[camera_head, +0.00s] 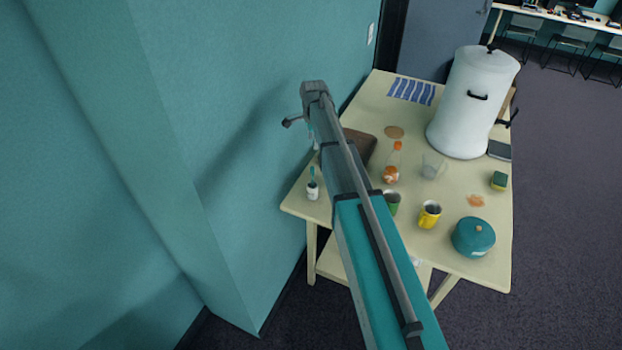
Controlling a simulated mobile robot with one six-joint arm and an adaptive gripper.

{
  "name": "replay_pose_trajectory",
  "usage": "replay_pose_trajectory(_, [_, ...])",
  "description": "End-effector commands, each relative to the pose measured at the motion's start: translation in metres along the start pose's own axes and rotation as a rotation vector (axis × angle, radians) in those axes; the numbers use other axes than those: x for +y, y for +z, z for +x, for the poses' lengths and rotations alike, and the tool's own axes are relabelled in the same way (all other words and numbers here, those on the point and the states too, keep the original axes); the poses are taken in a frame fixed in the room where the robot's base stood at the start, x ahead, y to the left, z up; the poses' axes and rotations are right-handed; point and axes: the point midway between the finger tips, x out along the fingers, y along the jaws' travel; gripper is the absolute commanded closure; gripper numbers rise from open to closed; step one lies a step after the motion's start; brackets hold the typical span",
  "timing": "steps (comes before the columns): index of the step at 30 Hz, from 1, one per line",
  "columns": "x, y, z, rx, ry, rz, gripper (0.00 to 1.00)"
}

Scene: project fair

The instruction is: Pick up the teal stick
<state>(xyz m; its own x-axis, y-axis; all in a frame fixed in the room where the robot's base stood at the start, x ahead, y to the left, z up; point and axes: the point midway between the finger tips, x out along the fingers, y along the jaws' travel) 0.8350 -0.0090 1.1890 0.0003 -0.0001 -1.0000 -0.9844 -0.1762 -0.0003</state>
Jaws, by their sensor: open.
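A small upright item with a teal upper part and a white lower part (313,184) stands at the left corner of the table. Its teal top may be the teal stick; it is too small to be sure. My arm reaches up across the picture. My gripper (291,122) is at its far end, small and mostly hidden behind the arm, above and to the left of this item and apart from it. It is open, and I see nothing in it.
A teal wall (240,110) borders the left.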

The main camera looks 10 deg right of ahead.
Motion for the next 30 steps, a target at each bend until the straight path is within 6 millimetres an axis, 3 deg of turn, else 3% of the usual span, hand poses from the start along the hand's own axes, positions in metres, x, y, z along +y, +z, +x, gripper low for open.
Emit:
replay_pose_trajectory(17, [-0.003, -0.001, 0.004, 0.000, 0.001, 0.022, 0.35])
replay_pose_trajectory(30, [-0.003, -0.001, 0.035, 0.000, 0.001, 0.021, 0.35])
